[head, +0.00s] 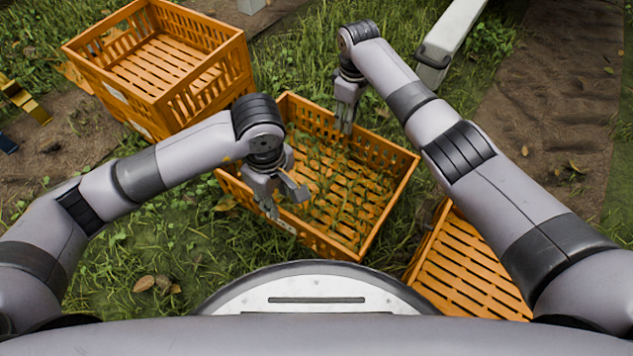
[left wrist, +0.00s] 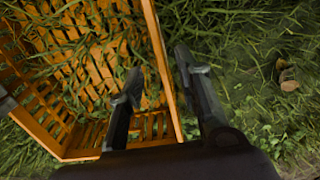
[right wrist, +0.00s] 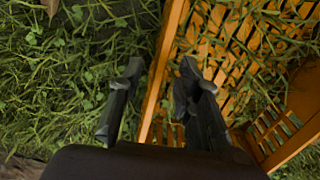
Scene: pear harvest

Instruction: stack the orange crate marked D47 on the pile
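An orange slatted crate (head: 392,203) sits on the grass in the middle of the head view, with grass showing in it. I cannot read a D47 mark on it. The pile of orange crates (head: 205,98) stands at the upper left; its top crate is empty. My left gripper (head: 284,202) is open at the middle crate's near-left side; in the left wrist view the crate's rim (left wrist: 158,55) runs between the fingers. My right gripper (head: 346,118) is open at the far side; in the right wrist view the rim (right wrist: 167,60) passes between the fingers. Neither gripper is closed on it.
Another orange crate (head: 462,275) lies at the lower right, partly hidden by my right arm. A pale post or beam (head: 450,38) is at the top right. Bare soil (head: 550,115) lies on the right. A yellow object (head: 25,100) is at the left edge.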

